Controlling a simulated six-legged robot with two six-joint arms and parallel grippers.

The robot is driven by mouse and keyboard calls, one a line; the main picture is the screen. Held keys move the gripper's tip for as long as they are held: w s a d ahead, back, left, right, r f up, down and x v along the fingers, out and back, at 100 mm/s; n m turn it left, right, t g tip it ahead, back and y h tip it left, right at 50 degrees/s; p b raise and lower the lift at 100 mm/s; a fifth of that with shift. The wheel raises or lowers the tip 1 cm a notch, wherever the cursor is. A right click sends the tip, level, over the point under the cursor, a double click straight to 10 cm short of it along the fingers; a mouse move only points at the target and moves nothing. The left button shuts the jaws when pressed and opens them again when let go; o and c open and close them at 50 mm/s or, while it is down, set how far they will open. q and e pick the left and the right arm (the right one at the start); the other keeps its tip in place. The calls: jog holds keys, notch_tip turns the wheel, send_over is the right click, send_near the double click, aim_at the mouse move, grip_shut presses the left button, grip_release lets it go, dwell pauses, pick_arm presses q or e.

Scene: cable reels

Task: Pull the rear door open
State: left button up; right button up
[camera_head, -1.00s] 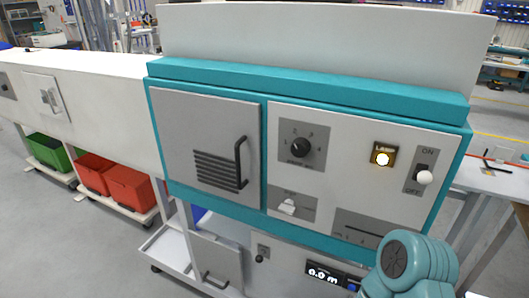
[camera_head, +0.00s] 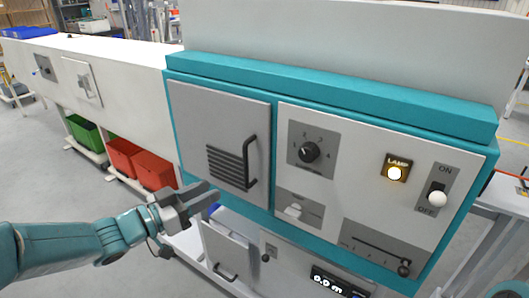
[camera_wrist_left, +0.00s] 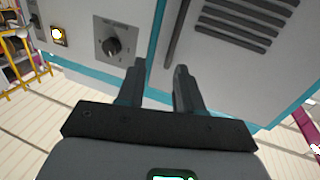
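A grey door (camera_head: 222,110) with dark slots and a vertical black bar handle (camera_head: 250,162) is on the left of the teal-framed machine front; it is closed. A lower grey door (camera_head: 226,250) with its own handle sits below. Another small door (camera_head: 84,82) is on the white unit at the far left. I cannot tell which is the rear door. My left gripper (camera_head: 206,192) is open and empty, below and left of the black handle. In the left wrist view, the open fingers (camera_wrist_left: 160,80) point toward the handle (camera_wrist_left: 178,35), apart from it. My right gripper is not in view.
Right of the door are a dial knob (camera_head: 309,151), a slider (camera_head: 293,210), a lit lamp (camera_head: 395,173) and a white-tipped switch (camera_head: 437,198). Red bins (camera_head: 155,172) and a green bin (camera_head: 83,131) stand under the white unit.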

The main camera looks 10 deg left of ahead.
pick_arm(q)
jog(key=shift+t+y, duration=0.3)
jog(key=r+p+x, duration=0.1)
jog(key=x, duration=0.3)
jog(key=a+x, duration=0.1)
jog(key=x, duration=0.4)
jog(key=w+r+p+x, duration=0.1)
jog(key=x, duration=0.4)
jog(key=shift+w+a+r+p, duration=0.1)
jog(key=shift+a+r+p, duration=0.2)
jog(key=shift+p, duration=0.05)
grip_shut()
